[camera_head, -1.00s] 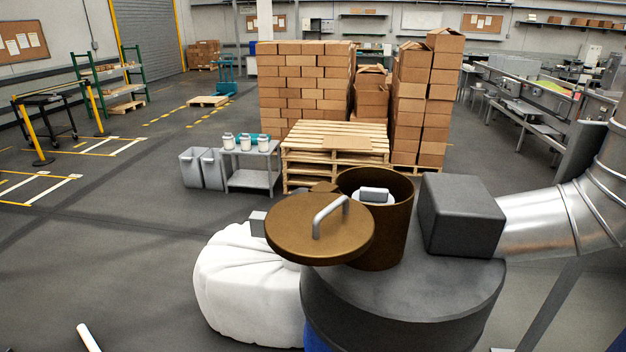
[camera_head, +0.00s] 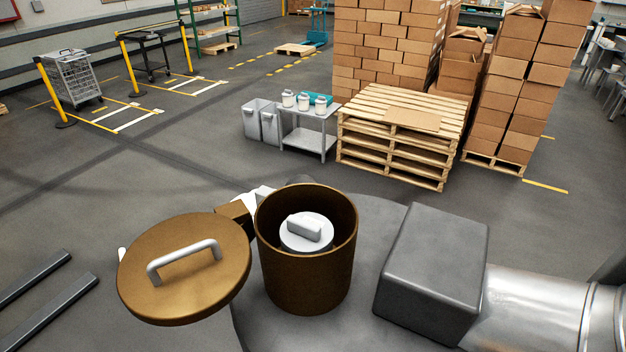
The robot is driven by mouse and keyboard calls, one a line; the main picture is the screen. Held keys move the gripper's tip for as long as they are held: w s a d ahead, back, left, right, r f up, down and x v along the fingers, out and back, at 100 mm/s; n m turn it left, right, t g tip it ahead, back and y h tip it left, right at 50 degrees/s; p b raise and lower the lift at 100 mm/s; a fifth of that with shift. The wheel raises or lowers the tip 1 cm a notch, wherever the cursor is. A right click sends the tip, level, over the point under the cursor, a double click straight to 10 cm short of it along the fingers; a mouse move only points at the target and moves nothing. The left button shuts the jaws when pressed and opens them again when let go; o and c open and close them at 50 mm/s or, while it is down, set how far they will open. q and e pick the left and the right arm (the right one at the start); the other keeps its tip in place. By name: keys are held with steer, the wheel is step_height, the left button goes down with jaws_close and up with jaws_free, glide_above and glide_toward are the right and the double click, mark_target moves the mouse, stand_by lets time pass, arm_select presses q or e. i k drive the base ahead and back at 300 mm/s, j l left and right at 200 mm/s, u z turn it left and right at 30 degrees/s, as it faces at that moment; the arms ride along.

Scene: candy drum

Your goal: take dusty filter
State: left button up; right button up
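The filter (camera_head: 305,239), a pale round piece with a light block-shaped grip on top, sits down inside an open brown cylindrical housing (camera_head: 305,279). Its lower part is hidden by the housing wall. The brown round lid (camera_head: 190,284) with a pale bar handle is swung aside to the left, leaving the housing mouth uncovered. The housing stands on top of a dark grey drum (camera_head: 370,225). Neither of my grippers shows in the head view.
A dark grey box (camera_head: 436,262) stands on the drum right of the housing, with a silver duct (camera_head: 530,312) beyond it. Behind are a small grey table (camera_head: 308,140) with white jars, stacked pallets (camera_head: 395,140) and cartons. Two dark bars (camera_head: 60,312) lie low at left.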

mark_target(306, 233)
steer(key=i+j+z, duration=0.4)
steer(key=j, duration=0.15)
steer(key=i+j+z, duration=0.2)
steer(key=j, duration=0.15)
steer(key=i+j+z, duration=0.2)
steer(key=j, duration=0.15)
steer(key=j+z, duration=0.25)
steer(key=i+j, duration=0.05)
steer(key=j, duration=0.05)
